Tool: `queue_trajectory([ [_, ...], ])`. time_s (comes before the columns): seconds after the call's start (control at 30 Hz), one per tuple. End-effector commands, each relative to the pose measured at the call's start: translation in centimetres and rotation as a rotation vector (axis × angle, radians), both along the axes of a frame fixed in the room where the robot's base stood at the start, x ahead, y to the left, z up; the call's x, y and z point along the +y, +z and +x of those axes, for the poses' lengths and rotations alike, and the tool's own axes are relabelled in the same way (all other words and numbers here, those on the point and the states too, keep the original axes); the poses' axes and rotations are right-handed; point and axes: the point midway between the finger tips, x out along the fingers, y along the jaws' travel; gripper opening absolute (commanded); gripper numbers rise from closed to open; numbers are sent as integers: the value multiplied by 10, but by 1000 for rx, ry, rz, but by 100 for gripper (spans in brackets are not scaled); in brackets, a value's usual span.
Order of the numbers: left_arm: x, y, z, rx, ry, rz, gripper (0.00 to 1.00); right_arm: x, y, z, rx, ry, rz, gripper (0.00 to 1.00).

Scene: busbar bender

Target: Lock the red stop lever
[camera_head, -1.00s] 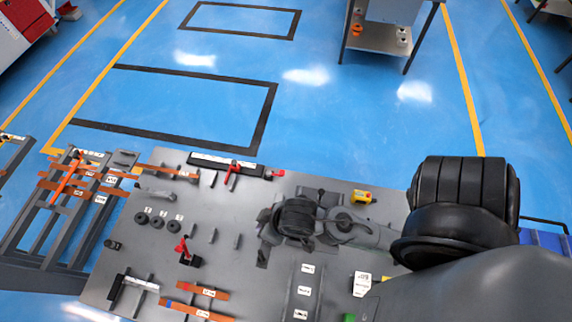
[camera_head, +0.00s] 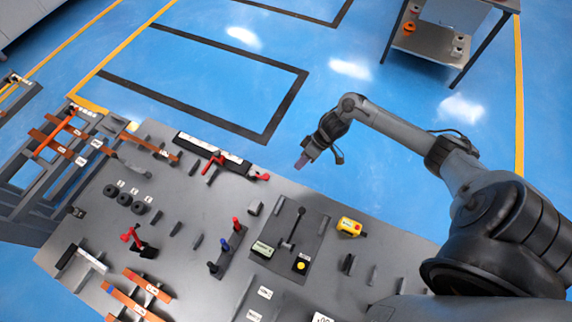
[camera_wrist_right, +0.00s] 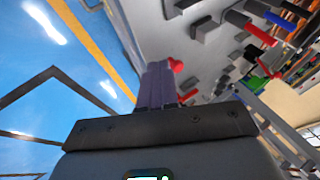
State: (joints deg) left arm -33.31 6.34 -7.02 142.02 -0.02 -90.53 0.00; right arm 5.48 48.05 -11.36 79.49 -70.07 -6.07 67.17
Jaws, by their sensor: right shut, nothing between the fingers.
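On the far side of the grey bench, a red lever (camera_head: 212,162) stands at the black-and-white scale rail (camera_head: 222,155). A second red part (camera_head: 263,177) sits at the rail's right end. I cannot tell for certain which is the stop lever. My right gripper (camera_head: 302,162) is shut and empty, to the right of that end part, around the bench's far edge. In the right wrist view, its closed fingers (camera_wrist_right: 156,85) have a red knob (camera_wrist_right: 176,65) by their tips; contact is unclear. My left gripper is not in view.
Another red lever (camera_head: 130,238) stands on a black base on the bench. Red and blue handles (camera_head: 225,245), a black lever on a plate (camera_head: 294,228) and a yellow box (camera_head: 350,227) stand nearer.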

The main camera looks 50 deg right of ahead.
Motion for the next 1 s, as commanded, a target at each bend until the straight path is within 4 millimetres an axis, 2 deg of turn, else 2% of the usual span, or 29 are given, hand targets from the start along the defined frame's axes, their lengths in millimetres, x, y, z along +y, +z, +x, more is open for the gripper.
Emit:
queue_trajectory([
  [0.03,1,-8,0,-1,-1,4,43,-13,7,15,-30,-4,-24,0],
  [0.1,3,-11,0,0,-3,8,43,-24,18,29,-60,-6,-44,0],
  [0.3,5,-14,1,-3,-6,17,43,-31,34,49,-103,-8,-59,0],
  [0.77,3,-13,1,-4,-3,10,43,-29,34,51,-107,-8,-57,0],
  [1.0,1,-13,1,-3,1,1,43,-18,17,58,-107,-8,-55,0],
])
